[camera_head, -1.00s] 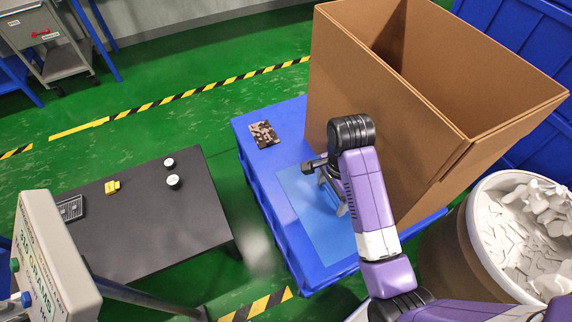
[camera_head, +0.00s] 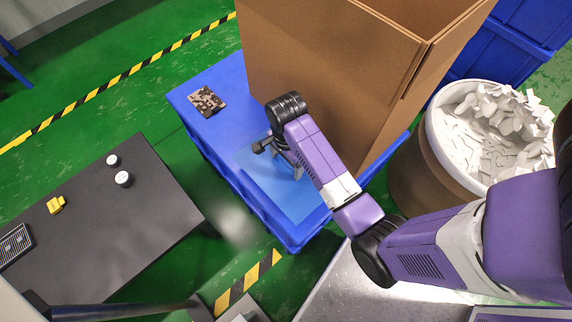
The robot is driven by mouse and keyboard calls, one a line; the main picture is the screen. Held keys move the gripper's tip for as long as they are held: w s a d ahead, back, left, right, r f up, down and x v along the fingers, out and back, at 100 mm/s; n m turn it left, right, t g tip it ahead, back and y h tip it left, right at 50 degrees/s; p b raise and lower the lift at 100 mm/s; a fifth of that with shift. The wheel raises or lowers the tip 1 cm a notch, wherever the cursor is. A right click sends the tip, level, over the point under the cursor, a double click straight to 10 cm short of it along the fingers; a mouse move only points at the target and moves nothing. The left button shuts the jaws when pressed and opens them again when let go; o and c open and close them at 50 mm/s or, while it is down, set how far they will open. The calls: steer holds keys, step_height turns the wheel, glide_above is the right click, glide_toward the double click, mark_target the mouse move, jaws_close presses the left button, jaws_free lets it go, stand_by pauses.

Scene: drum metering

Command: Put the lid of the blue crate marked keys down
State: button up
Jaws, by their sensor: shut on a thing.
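A large blue crate (camera_head: 215,122) stands in the middle of the head view. No keys marking is legible on it. A lighter blue flat panel (camera_head: 272,192), which looks like its lid, lies level with the near part of the crate's top, or very close to it; I cannot tell whether it touches. My gripper (camera_head: 294,172) points down at the panel's far right part and is shut on it. The fingertips are small and partly hidden by my own wrist and arm.
A tall open cardboard box (camera_head: 320,75) stands close behind my gripper. A camouflage-patterned flat piece (camera_head: 206,101) lies on the blue top. A drum of white scraps (camera_head: 440,150) stands right. A dark table (camera_head: 100,215) with small items stands left, with green floor between.

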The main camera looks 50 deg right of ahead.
mark_target(286, 168)
steer(key=shift+f+b, duration=0.35)
steer(key=shift+f, duration=2.35)
steer(key=shift+f, duration=0.2)
steer(key=o, duration=1.7)
steer(key=shift+r, duration=0.1)
